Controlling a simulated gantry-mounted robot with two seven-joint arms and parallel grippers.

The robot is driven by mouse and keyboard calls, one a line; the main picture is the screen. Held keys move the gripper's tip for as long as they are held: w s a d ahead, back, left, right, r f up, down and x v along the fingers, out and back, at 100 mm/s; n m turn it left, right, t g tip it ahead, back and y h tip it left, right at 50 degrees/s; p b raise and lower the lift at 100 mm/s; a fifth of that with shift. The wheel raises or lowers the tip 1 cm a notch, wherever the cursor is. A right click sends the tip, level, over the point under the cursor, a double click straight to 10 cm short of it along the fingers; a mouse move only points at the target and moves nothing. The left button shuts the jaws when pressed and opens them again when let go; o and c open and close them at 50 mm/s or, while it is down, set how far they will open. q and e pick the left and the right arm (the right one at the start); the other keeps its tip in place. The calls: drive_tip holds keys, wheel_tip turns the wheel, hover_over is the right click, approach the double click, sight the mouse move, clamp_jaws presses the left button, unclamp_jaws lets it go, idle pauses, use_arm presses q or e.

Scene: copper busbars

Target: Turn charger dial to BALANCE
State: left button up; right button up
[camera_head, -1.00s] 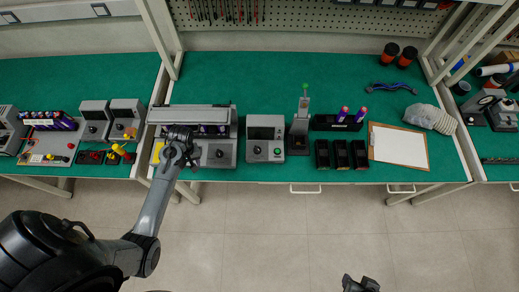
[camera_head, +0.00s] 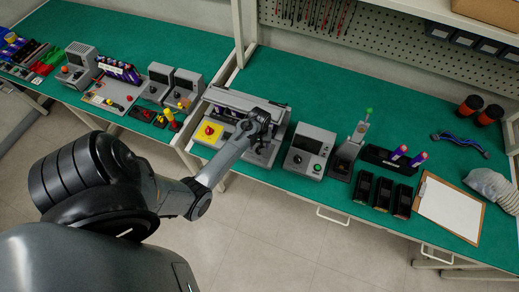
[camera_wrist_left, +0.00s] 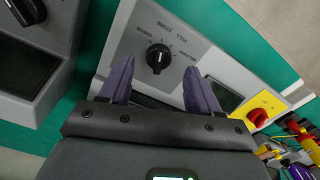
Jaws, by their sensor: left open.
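The charger (camera_head: 228,97) is a grey unit on the green bench. Its sloped panel (camera_wrist_left: 205,52) fills the middle of the left wrist view. The black round dial (camera_wrist_left: 158,57) sits on this panel, ringed by small printed labels including CHECK; a pale mark shows on it, but its exact setting is hard to read. My left gripper (camera_wrist_left: 158,85) is open, its two dark fingers on either side of the dial in the picture, with no clear contact. In the head view my left gripper (camera_head: 264,128) is over the charger's front right, partly hiding the panel. My right gripper is out of view.
A red button on a yellow plate (camera_head: 208,132) is beside the dial; it also shows in the wrist view (camera_wrist_left: 258,116). A grey unit with a screen (camera_head: 309,150) stands close on the right. Black bins (camera_head: 383,194) and a clipboard (camera_head: 450,207) lie farther right.

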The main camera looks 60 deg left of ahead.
use_arm(q)
drive_tip(key=shift+f+b, duration=0.3)
drive_tip(key=shift+f, duration=1.9)
drive_tip(key=shift+c, duration=0.3)
drive_tip(key=c, duration=0.9)
